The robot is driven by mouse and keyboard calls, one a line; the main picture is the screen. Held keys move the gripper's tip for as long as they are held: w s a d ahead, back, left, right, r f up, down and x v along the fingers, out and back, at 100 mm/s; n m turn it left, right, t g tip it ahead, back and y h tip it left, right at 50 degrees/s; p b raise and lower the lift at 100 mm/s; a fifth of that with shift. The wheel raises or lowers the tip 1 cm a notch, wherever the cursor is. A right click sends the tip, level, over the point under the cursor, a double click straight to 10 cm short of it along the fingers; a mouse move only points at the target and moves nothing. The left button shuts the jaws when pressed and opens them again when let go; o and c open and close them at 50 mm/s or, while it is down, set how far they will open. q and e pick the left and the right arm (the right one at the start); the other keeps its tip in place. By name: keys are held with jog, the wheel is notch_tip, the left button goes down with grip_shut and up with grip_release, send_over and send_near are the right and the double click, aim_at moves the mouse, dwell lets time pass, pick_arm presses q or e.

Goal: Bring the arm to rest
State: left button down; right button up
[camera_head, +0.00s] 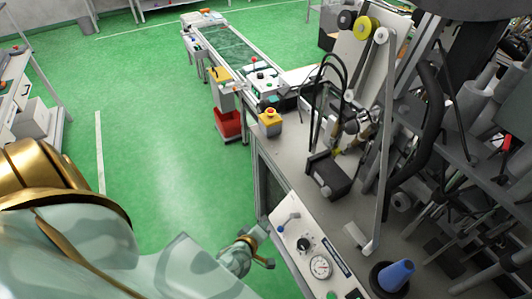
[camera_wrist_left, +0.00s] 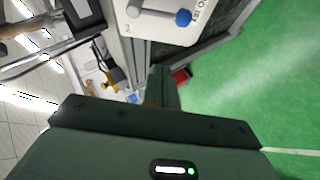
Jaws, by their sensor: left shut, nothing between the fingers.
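My left arm comes in from the lower left in the head view, pale green with gold bands. Its gripper (camera_head: 261,250) is over the green floor beside the front left edge of the machine, close to the control panel (camera_head: 305,246). In the left wrist view the dark fingers (camera_wrist_left: 161,86) are together, with nothing seen held between them. My right gripper is in neither view.
The panel bears a gauge (camera_head: 320,267), a black knob (camera_head: 303,244) and a blue-tipped lever (camera_wrist_left: 183,17). A blue cone (camera_head: 397,274) stands at the machine's front. A red bin (camera_head: 228,122) stands by the conveyor (camera_head: 225,45). The green floor at left is open.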

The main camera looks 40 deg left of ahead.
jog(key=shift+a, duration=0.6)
